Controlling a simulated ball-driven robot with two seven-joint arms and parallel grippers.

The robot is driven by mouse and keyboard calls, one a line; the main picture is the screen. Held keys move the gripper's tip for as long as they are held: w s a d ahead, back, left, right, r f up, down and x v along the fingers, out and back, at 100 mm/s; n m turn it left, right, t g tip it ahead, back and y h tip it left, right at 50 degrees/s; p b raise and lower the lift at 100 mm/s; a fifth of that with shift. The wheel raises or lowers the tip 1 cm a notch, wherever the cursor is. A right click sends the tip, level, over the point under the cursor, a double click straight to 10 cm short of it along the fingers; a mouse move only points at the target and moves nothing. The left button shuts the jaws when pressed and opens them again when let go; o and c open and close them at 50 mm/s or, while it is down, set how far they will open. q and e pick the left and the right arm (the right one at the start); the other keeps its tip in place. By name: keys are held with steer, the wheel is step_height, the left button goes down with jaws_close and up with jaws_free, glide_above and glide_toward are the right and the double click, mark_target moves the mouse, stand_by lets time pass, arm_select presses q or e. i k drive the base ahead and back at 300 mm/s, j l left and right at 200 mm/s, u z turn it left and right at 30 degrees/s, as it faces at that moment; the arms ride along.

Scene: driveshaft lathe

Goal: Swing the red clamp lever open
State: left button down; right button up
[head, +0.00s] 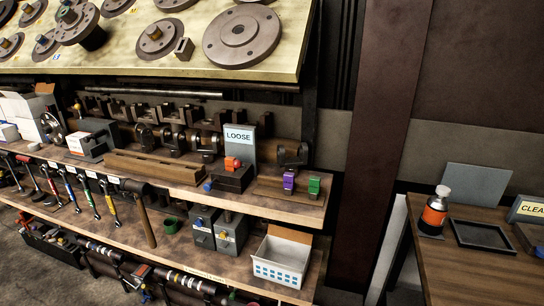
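No lever that I can surely call the red clamp lever shows in the head view. A small orange-red part (232,163) sits on top of a dark block (230,180) on the shelf, just below a grey plate marked LOOSE (238,135). It is too small to tell whether it is a lever. A blue knob (207,187) shows at the block's left side. Neither of my grippers is in view.
Purple (289,181) and green (314,187) blocks stand right of it. A white bin (280,262) sits on the shelf below. Wrenches (90,197) hang along the shelf edge. A wooden table (465,275) at right holds an orange bottle (434,213) and a dark tray (481,236).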

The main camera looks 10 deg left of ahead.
mark_target(236, 164)
steer(key=i+l, duration=0.1)
steer(key=i, duration=0.3)
steer(key=i+l+z, duration=0.15)
steer(key=i, duration=0.25)
